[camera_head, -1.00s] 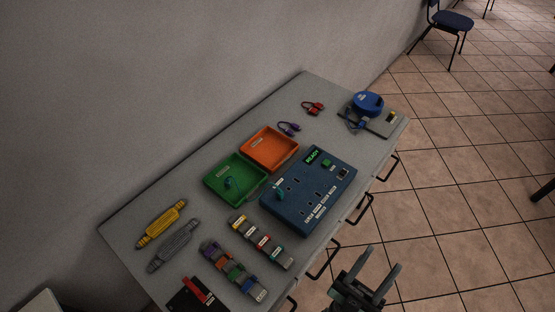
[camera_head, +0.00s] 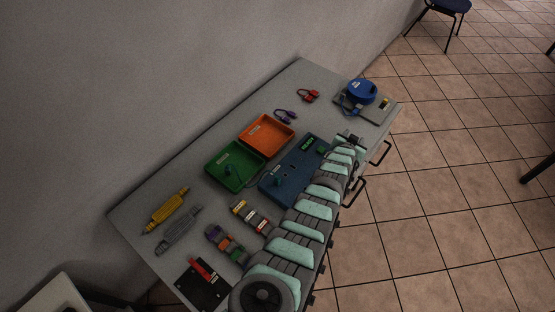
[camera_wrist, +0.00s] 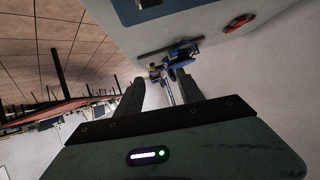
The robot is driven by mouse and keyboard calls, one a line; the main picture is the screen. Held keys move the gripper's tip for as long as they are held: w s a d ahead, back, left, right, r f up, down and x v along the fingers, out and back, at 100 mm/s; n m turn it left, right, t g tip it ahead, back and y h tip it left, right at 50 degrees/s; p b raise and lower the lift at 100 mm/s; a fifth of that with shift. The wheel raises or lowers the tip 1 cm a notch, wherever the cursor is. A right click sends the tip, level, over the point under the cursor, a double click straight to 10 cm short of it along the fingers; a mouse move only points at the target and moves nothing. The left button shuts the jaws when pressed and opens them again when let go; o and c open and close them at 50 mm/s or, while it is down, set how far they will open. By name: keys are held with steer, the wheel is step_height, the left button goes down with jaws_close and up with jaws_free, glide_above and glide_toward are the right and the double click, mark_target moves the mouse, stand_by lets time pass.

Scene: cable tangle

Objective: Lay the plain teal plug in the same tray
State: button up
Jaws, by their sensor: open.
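A teal plug (camera_head: 278,181) stands on the left part of the dark blue panel (camera_head: 268,196). Another small dark teal piece (camera_head: 229,168) lies in the green tray (camera_head: 236,186). Which one is plain is too small to tell. The orange tray (camera_head: 284,143) adjoins the green tray and looks empty. My arm covers the right part of the panel in the head view. My gripper shows in the wrist view (camera_wrist: 158,84), its two fingers apart; a blue object (camera_wrist: 182,53) appears beyond them, and I cannot tell that it is touched.
A red cable (camera_head: 307,96), a purple cable (camera_head: 285,116) and a blue reel (camera_head: 362,92) lie toward the far end. Yellow (camera_head: 166,211) and grey (camera_head: 179,231) pieces, connector strips (camera_head: 227,243) and a black box with a red lever (camera_head: 203,271) fill the near end.

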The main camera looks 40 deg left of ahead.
mark_target(278, 178)
steer(key=s+a+g, duration=0.1)
steer(key=a, duration=0.1)
steer(key=s+a+g, duration=0.2)
steer(key=shift+f+m+h, duration=0.1)
steer(key=shift+m+h, duration=0.2)
steer(key=shift+h, duration=0.1)
steer(key=s+a+g, duration=0.1)
steer(key=s, duration=0.1)
steer(key=s+a+g, duration=0.1)
steer(key=s, duration=0.1)
steer(key=s+a+g, duration=0.1)
steer(key=s, duration=0.1)
steer(key=shift+s+r+h, duration=0.2)
steer(key=shift+r+h, duration=0.1)
steer(key=shift+h, duration=0.1)
steer(key=s+a+r+g, duration=0.1)
steer(key=s+g, duration=0.1)
steer(key=s, duration=0.4)
steer(key=s+a+r+g+h, duration=0.1)
steer(key=s+r+g, duration=0.1)
steer(key=s, duration=0.5)
steer(key=s+a+r+g+h, duration=0.1)
steer(key=s+r+g, duration=0.1)
steer(key=s, duration=0.5)
step_height(278, 178, down, 10)
steer(key=shift+w, duration=0.1)
steer(key=shift+c, duration=0.6)
jaws_close()
